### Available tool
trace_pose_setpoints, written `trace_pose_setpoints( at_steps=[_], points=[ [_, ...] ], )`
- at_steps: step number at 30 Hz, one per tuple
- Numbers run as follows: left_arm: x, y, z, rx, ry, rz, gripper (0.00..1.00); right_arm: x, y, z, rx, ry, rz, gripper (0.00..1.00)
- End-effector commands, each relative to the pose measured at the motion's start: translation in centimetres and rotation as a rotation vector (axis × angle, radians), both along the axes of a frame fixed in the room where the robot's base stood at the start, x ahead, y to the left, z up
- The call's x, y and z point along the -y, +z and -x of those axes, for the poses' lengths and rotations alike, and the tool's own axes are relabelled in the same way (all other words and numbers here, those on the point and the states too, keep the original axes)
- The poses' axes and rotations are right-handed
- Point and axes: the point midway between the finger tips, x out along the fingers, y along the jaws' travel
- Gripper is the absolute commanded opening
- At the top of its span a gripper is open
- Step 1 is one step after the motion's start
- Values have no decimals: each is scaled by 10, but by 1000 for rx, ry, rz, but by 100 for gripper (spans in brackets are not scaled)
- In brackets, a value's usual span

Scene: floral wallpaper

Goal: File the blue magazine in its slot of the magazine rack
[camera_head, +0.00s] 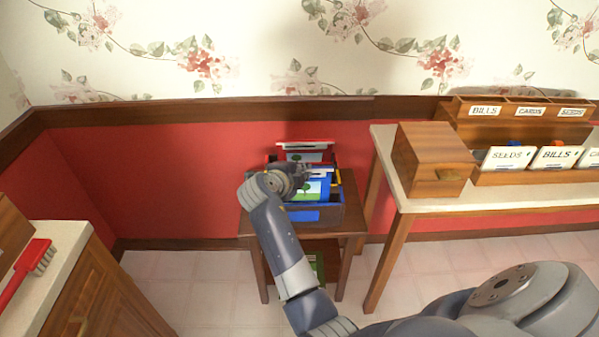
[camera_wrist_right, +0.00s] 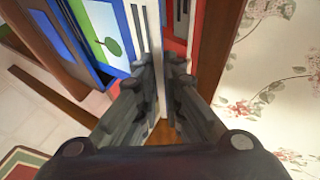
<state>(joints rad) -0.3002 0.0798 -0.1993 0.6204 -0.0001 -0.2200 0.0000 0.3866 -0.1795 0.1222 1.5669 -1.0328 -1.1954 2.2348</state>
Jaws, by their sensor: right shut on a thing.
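The blue magazine (camera_head: 318,189), with a green tree picture on its cover, stands roughly upright at the magazine rack (camera_head: 318,214). Its lower edge is hidden behind the rack's blue-labelled front wall, so I cannot tell how deep it sits. My right gripper (camera_head: 301,176) is shut on its upper part. In the right wrist view the gripper (camera_wrist_right: 162,78) has its fingers close together by the magazine's pale top band, and the cover (camera_wrist_right: 104,30) shows to the left. A red magazine (camera_head: 305,146) stands behind it in the rack. My left gripper is out of view.
The rack stands on a small dark wooden table (camera_head: 345,222) against the red wall. A green item (camera_head: 318,266) lies on its lower shelf. A long table (camera_head: 480,205) with a wooden box (camera_head: 432,160) and labelled sorters is right; a cabinet with a red brush (camera_head: 25,270) is left.

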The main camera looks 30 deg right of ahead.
Motion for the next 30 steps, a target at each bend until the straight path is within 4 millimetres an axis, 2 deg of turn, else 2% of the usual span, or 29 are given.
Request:
trace_pose_setpoints(
  at_steps=[12, 29, 30],
  points=[
    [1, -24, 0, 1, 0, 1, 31, 4, -25, -3, -14, 4, -7, 0],
    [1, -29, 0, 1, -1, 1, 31, 5, -29, -4, -19, 4, -8, 0],
    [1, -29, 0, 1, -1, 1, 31, 5, -29, -4, -19, 4, -8, 15]
  ],
)
